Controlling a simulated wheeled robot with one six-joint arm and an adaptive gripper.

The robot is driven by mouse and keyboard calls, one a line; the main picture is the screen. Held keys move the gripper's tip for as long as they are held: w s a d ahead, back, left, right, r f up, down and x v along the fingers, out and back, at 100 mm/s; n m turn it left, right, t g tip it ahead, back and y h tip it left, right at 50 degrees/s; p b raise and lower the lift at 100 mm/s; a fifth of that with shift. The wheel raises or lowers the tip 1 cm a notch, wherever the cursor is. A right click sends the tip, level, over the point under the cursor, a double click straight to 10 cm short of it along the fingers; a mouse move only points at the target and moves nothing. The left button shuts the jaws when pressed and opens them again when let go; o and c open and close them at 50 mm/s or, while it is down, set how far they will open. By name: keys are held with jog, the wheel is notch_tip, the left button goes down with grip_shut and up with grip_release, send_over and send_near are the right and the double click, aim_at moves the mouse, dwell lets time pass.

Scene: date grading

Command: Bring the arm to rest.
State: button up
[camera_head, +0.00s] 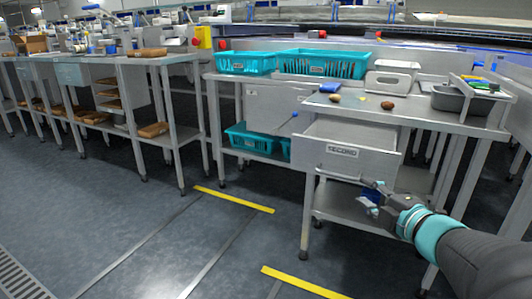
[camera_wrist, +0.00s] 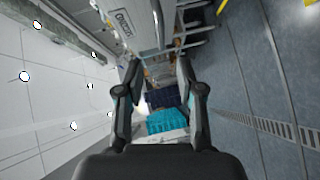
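My gripper (camera_head: 374,186) is in front of the steel table, just below the right part of a drawer front labelled SECOND (camera_head: 322,150). In the wrist view my gripper (camera_wrist: 158,72) has its two fingers apart with nothing between them. The drawer stands pulled out, and its inside shows as bare from the head view. Its bar handle (camera_head: 338,176) runs below the label, close to the fingertips; I cannot tell if they touch. The drawer front (camera_wrist: 127,22) is at the top of the wrist view, beyond the fingertips.
On the table are two teal crates (camera_head: 246,63) (camera_head: 322,65), a white bin (camera_head: 390,82), a grey tub (camera_head: 462,99) and two brown dates (camera_head: 335,98) (camera_head: 387,105). A lower shelf (camera_head: 345,205) lies under the drawer. Open floor (camera_head: 150,230) stretches to the left.

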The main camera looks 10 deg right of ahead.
jog(key=d+r+m+g+h+p, duration=0.2)
jog(key=d+r+m+h+p, duration=0.25)
jog(key=m+h, duration=0.55)
jog(key=s+a+f+m+g+y+p, duration=0.2)
jog(key=s+a+m+g+y, duration=0.1)
jog(key=s+a, duration=0.5)
jog(key=s+a+f+m+g+y+p, duration=0.1)
jog(key=s+a+m+g+y+p, duration=0.2)
jog(key=s+a+m+g, duration=0.2)
jog(key=s+a, duration=0.3)
jog(key=s, duration=0.1)
jog(key=shift+a+f+m, duration=0.15)
jog(key=shift+f+m, duration=0.2)
jog(key=shift+m, duration=0.05)
